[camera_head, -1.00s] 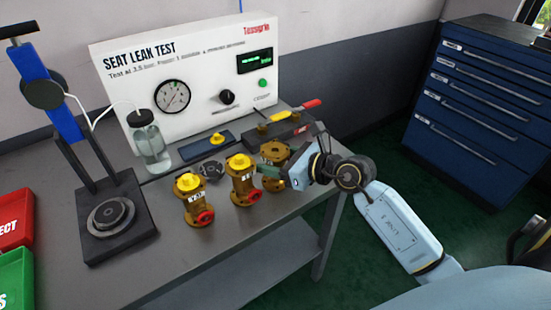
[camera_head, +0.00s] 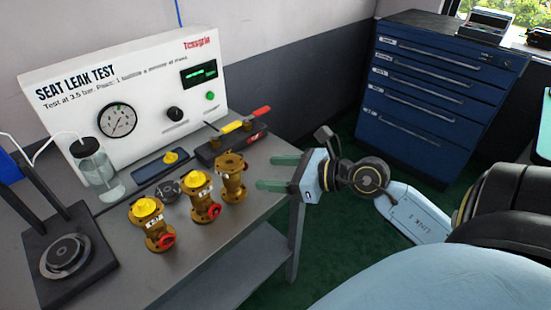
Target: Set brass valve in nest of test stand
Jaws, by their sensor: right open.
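Three brass valves stand upright in a slanting row on the grey bench. The left valve (camera_head: 153,228) and the middle valve (camera_head: 201,200) have yellow caps and red side parts. The right valve (camera_head: 231,180) shows a bare brass top flange. The test stand (camera_head: 75,285) is at the left, with a round dark nest (camera_head: 65,257) on its base; no valve sits in it. My right gripper (camera_head: 276,172) is open and empty, its green fingers pointing left toward the right valve, with a gap between. My left gripper is out of view.
The seat leak test panel (camera_head: 150,60) stands at the back, with a glass bottle (camera_head: 96,170) before it. A blue pad (camera_head: 150,172), a small dark round part (camera_head: 168,190) and a dark block with coloured handles (camera_head: 225,147) lie behind the valves. A blue drawer cabinet (camera_head: 430,95) stands right.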

